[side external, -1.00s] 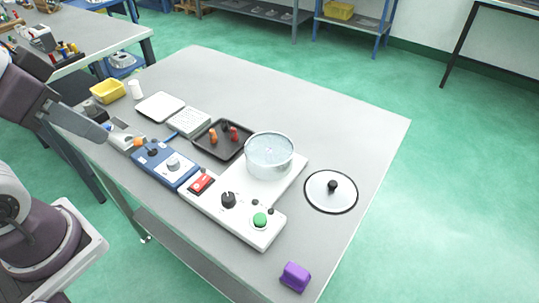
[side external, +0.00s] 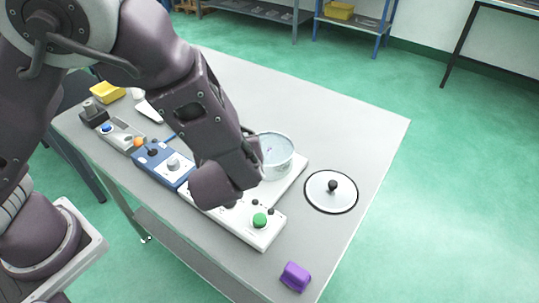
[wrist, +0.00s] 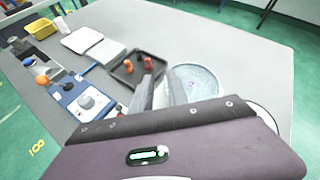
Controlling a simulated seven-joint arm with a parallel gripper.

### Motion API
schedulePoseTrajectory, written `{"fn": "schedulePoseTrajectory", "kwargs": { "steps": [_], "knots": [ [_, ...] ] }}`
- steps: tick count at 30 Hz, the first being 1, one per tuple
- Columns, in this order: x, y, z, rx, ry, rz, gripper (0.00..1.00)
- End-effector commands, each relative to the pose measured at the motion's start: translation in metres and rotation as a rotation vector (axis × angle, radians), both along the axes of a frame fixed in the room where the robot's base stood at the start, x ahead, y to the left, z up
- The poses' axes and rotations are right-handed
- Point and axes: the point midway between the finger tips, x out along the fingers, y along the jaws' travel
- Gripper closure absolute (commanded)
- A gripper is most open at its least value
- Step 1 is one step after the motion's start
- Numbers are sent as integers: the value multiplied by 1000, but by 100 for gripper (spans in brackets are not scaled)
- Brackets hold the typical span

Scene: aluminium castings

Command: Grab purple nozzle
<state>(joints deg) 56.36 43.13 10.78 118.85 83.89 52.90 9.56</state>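A purple block-like piece (side external: 295,277), the only purple thing on the table, lies near the table's front right corner in the side view. It does not show in the wrist view. My gripper's two grey fingers show in the wrist view (wrist: 159,75), with a gap between them and nothing held there. They point across the table toward the dark tray and the glass pot. In the side view my arm hangs over the middle of the table and mostly hides the gripper, well to the upper left of the purple piece.
A glass pot (side external: 276,152) stands on a white control panel (side external: 255,230) with a green button. A round lid (side external: 331,191) lies to its right. A blue control box (side external: 160,165) sits left. The dark tray (wrist: 126,75) holds reddish pieces. Table around the purple piece is clear.

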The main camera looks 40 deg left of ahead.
Motion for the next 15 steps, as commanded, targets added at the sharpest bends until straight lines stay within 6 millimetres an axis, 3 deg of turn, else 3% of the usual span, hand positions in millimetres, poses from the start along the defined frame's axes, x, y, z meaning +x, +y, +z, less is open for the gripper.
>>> {"fn": "schedulePoseTrajectory", "kwargs": {
  "steps": [1,3,6,11,15],
  "knots": [
    [4,-20,-16,79,16,-112,80],
    [9,-40,-31,153,28,-228,80],
    [14,-53,-41,200,33,-302,80],
    [28,-48,-50,207,35,-311,80],
    [52,-37,-62,207,35,-308,80]
  ]
}}
